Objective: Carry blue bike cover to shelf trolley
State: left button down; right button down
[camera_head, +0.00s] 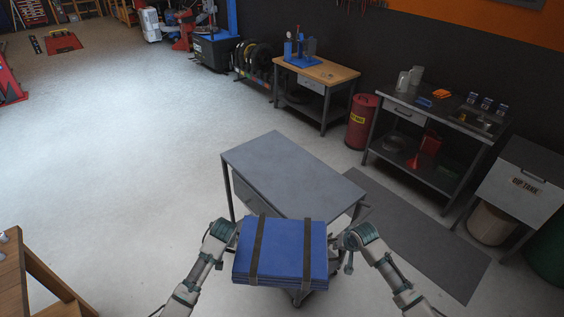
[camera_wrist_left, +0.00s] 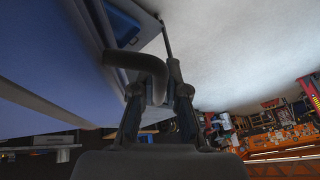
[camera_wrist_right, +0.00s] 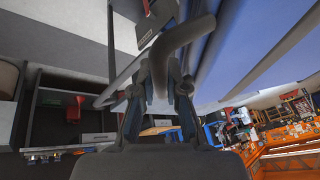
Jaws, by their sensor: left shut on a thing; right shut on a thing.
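The blue bike cover (camera_head: 285,250) is a folded, flat stack with two dark straps. It is held level between my two grippers, in front of the shelf trolley (camera_head: 290,170), and overlaps the trolley's near edge in the head view. The trolley has a bare grey top and a drawer. My left gripper (camera_head: 235,229) is at the cover's left side; the left wrist view shows its fingers closed on a dark curved handle (camera_wrist_left: 140,64). My right gripper (camera_head: 335,240) is at the right side, closed on a similar dark handle (camera_wrist_right: 180,38). The cover hides the trolley's lower near part.
A dark mat (camera_head: 430,245) lies right of the trolley. Beyond are a metal workbench (camera_head: 455,125), a red bin (camera_head: 361,120), a wooden-topped table (camera_head: 318,70) and a dip tank (camera_head: 525,185). A wooden bench (camera_head: 12,270) stands near left. The floor at left is clear.

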aim_at(288, 172)
jog(key=i, duration=1.75)
